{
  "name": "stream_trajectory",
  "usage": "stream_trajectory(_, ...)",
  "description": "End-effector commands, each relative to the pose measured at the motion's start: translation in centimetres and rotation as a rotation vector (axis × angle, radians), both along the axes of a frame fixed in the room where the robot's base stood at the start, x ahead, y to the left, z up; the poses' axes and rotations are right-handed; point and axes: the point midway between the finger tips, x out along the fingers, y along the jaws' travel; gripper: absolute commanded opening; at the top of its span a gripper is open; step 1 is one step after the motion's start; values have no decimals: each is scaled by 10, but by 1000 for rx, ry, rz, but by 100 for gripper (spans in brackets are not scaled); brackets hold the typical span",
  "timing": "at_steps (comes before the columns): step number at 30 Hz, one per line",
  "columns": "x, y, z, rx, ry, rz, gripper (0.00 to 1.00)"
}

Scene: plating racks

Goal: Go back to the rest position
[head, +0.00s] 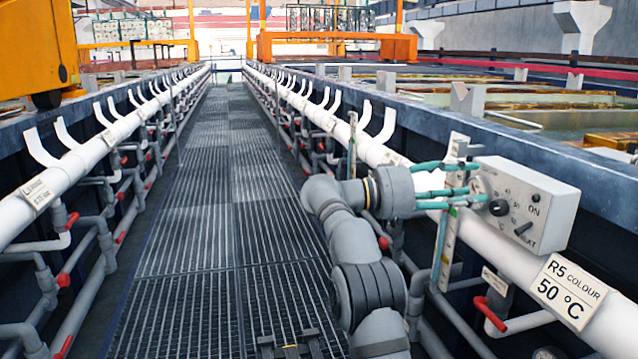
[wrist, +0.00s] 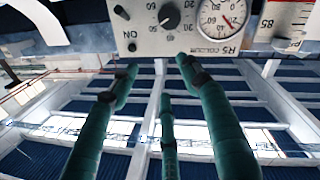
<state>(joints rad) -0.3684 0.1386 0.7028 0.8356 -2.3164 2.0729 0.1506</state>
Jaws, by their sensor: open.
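My gripper (head: 472,180) has slim teal fingers and is at the right of the walkway in the head view. Its fingers are spread, with nothing between them. They point at a grey control box (head: 553,212) with a knob, a switch and a gauge. In the head view the fingertips overlap the box's left side; I cannot tell whether they touch it. In the wrist view the fingers (wrist: 158,72) reach up towards the box (wrist: 150,42), which appears upside down with its black knob and round gauge. No separate object to handle shows.
A white pipe (head: 600,318) with a "R5 COLOUR 50 °C" sign (head: 568,290) runs below the box. Upright white hooks and red-handled valves line both sides. Tanks lie beyond the right rim.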

Motion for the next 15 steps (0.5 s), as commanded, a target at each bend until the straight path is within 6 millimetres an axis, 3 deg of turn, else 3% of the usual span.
stream_trajectory(1, 0, 4, -18, 1, -1, 6, 47)
stream_trajectory(6, 1, 18, -45, 1, -3, 24, 47)
stream_trajectory(15, 4, 44, -80, 1, -2, 66, 47)
